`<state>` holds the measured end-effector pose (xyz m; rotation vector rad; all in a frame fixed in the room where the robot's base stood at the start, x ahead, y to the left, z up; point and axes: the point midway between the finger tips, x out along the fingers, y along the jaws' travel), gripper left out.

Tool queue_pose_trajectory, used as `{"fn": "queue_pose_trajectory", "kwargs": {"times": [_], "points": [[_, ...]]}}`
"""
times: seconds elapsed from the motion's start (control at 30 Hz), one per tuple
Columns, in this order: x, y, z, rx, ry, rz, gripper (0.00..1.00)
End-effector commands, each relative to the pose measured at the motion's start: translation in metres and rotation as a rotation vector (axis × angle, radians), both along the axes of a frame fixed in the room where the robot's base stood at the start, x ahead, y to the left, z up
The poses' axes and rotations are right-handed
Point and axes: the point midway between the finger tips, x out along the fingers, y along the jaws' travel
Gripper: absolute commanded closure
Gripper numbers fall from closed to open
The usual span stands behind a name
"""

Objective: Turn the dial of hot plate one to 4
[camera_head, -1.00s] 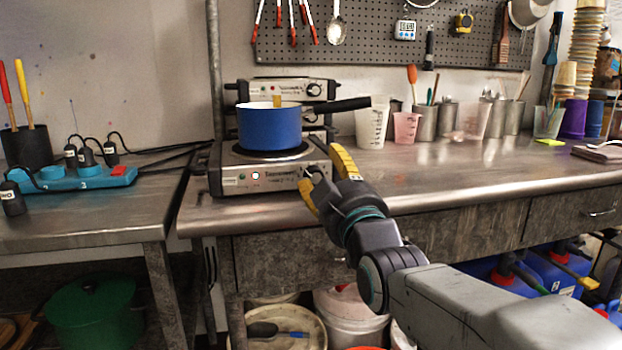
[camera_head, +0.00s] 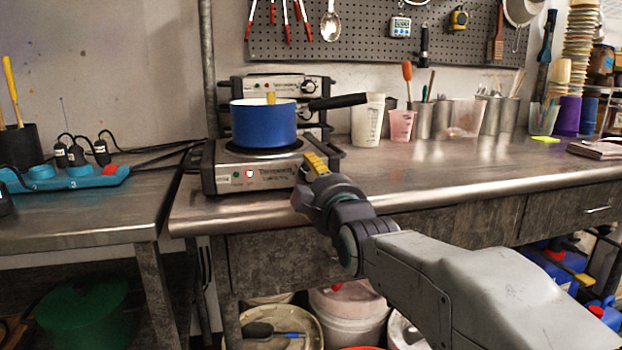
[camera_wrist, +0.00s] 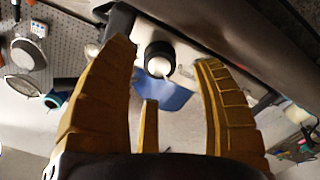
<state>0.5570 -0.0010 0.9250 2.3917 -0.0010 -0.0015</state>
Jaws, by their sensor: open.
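The front hot plate (camera_head: 225,178) has a metal body with a small lit lamp on its face and stands at the counter's front edge. A blue pot (camera_head: 264,125) sits on its burner, handle to the right. In the head view my gripper (camera_head: 309,170) is at the right end of the plate's face and hides the dial. In the wrist view the dial (camera_wrist: 158,62) is black with a pale centre. It lies between the tips of my open yellow fingers (camera_wrist: 165,52), with gaps on both sides. I cannot read the dial's marks or any plate number.
A second hot plate (camera_head: 285,82) stands behind the pot. Measuring cups, including a white one (camera_head: 368,120), and metal canisters line the back of the counter. A blue power strip (camera_head: 65,179) lies on the left table. The counter to the right of the plate is clear (camera_head: 450,175).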

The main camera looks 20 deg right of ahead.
Motion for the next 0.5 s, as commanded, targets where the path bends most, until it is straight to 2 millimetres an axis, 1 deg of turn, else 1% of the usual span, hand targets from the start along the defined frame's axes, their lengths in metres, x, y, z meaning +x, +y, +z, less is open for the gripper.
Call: {"fn": "queue_pose_trajectory", "kwargs": {"times": [0.03,0.2,0.33,0.5], "points": [[0.007,0.000,-0.002,0.000,0.001,0.000,0.40],[0.021,0.000,0.000,0.001,0.000,0.000,0.40],[0.027,0.000,0.000,0.001,0.000,0.000,0.40],[0.029,0.000,0.000,0.001,-0.001,0.000,0.40]]}}
